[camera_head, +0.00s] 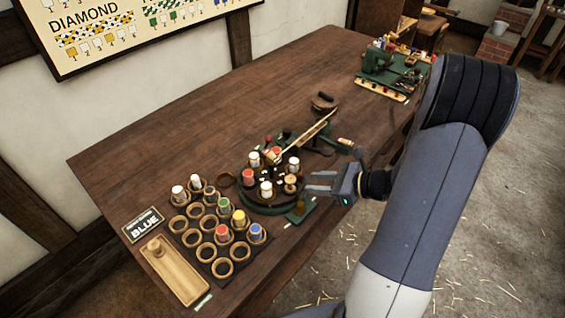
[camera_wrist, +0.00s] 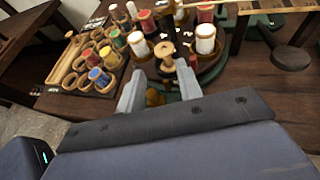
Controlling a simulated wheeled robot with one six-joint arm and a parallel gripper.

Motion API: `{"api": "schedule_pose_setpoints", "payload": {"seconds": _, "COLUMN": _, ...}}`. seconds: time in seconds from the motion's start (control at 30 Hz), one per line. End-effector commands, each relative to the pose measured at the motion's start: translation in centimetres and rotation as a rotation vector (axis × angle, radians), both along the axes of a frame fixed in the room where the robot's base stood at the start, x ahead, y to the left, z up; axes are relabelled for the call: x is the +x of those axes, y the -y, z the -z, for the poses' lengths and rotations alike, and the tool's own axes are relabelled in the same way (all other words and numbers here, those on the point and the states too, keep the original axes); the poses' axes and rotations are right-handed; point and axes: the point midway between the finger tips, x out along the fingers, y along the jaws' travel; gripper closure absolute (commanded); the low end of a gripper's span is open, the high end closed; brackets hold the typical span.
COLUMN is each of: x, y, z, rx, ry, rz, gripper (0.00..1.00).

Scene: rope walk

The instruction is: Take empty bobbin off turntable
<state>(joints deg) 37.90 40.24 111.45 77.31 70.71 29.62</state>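The empty bobbin (camera_head: 291,184) is a bare wooden spool standing upright at the near right side of the turntable (camera_head: 262,208), a dark disc with a green base. Full white and red bobbins stand around it on the disc. In the wrist view the empty bobbin (camera_wrist: 166,56) appears ahead, between the lines of my two fingers. My gripper (camera_head: 310,182) is open and empty, just right of the bobbin and apart from it. Its fingers also show in the wrist view (camera_wrist: 160,90).
A rack of wooden ring cups (camera_head: 207,236), some holding coloured bobbins, lies left of the turntable. A slanted wooden arm (camera_head: 303,135) rises behind the turntable. The table's back left is clear.

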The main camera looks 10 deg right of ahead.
Motion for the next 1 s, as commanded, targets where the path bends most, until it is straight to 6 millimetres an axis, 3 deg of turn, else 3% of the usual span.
{"api": "schedule_pose_setpoints", "payload": {"seconds": 1.0, "x": 6.2, "y": -7.5, "z": 4.3, "rx": 0.011, "ry": -0.003, "rz": 0.015, "gripper": 0.66}}
